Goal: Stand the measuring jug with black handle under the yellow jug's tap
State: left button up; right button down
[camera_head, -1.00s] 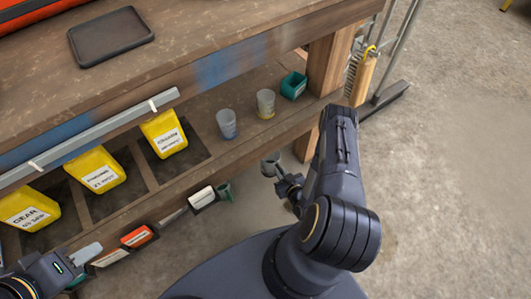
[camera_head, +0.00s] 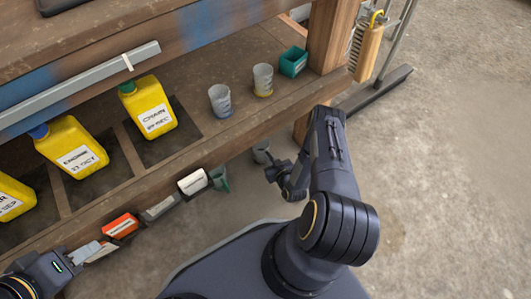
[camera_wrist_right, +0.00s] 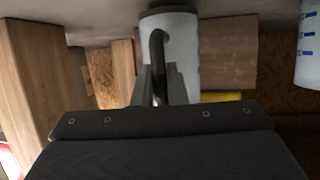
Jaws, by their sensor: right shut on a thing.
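The measuring jug (camera_wrist_right: 183,42) is pale with a black handle (camera_wrist_right: 158,60). My right gripper (camera_wrist_right: 162,88) is shut on this handle in the right wrist view. In the head view the held jug (camera_head: 262,152) shows as a grey cup just off the shelf's front edge, and my right gripper (camera_head: 274,172) is small and dark beside it. Yellow jugs stand on the shelf: one labelled CHAIN (camera_head: 148,107), one labelled ENGINE (camera_head: 72,146) and one at the left edge (camera_head: 12,197). I cannot make out a tap on any. My left gripper (camera_head: 82,254) is low left, its jaw opening unclear.
Two clear cups (camera_head: 220,101) (camera_head: 263,79) and a teal container (camera_head: 293,62) stand on the shelf (camera_head: 200,138). Labelled items, including a red one (camera_head: 120,226), and a green funnel-like piece (camera_head: 220,180) line its front. A brush (camera_head: 367,48) hangs by the post (camera_head: 325,40).

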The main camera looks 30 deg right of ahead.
jog(key=w, duration=0.2)
jog(key=w+b, duration=0.1)
jog(key=w, duration=0.1)
jog(key=w+b, duration=0.1)
jog(key=w, duration=0.1)
jog(key=shift+d+f, duration=0.1)
jog(key=shift+d, duration=0.25)
jog(key=shift+s+f+b, duration=0.2)
jog(key=shift+f+b, duration=0.35)
jog(key=shift+b, duration=0.05)
jog(key=shift+r, duration=0.1)
jog(key=c, duration=1.5)
grip_release()
jog(key=shift+o, duration=0.2)
